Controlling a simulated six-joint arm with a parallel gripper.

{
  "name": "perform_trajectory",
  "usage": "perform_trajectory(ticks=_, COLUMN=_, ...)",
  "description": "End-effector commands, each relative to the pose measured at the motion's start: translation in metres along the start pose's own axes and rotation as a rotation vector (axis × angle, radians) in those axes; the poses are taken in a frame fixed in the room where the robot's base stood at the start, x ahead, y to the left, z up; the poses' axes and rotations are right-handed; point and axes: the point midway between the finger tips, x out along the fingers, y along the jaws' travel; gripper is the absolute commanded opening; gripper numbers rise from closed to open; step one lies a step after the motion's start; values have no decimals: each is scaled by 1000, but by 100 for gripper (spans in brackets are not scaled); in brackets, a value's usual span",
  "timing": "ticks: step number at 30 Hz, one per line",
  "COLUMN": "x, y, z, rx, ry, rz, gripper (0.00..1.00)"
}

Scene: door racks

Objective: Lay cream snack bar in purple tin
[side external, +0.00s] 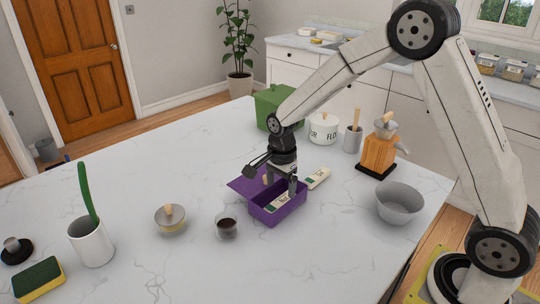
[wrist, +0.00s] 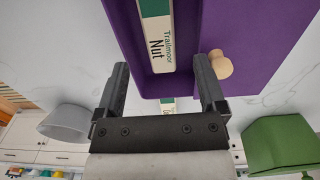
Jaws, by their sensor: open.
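The purple tin (side external: 283,213) stands open on the worktop, its lid folded out to the left; the lid (wrist: 255,40) has a wooden knob (wrist: 222,66). A cream snack bar (side external: 276,205) with a green band lies in the tin; in the wrist view this bar (wrist: 157,45) reads "Trailmoor Nut". A second cream and green bar (side external: 319,178) lies on the worktop behind the tin; only a sliver of it (wrist: 167,103) shows in the wrist view. My gripper (side external: 281,186) is open over the tin, its fingers (wrist: 162,76) apart, with nothing held between them.
A green bin (side external: 273,103), white canister (side external: 323,129), wooden grinder (side external: 379,152) and grey bowl (side external: 400,203) stand behind and right.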

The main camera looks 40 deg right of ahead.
Motion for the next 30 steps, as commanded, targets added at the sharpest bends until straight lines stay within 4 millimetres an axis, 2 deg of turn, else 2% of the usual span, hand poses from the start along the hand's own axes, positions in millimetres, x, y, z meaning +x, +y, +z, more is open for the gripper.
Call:
perform_trajectory(ticks=8, x=-11, y=-1, z=0, rx=0, ry=0, rz=-2, gripper=90)
perform_trajectory(ticks=21, x=-63, y=0, z=0, rx=0, ry=0, rz=-2, gripper=90)
perform_trajectory(ticks=30, x=-78, y=0, z=0, rx=0, ry=0, rz=-1, gripper=90)
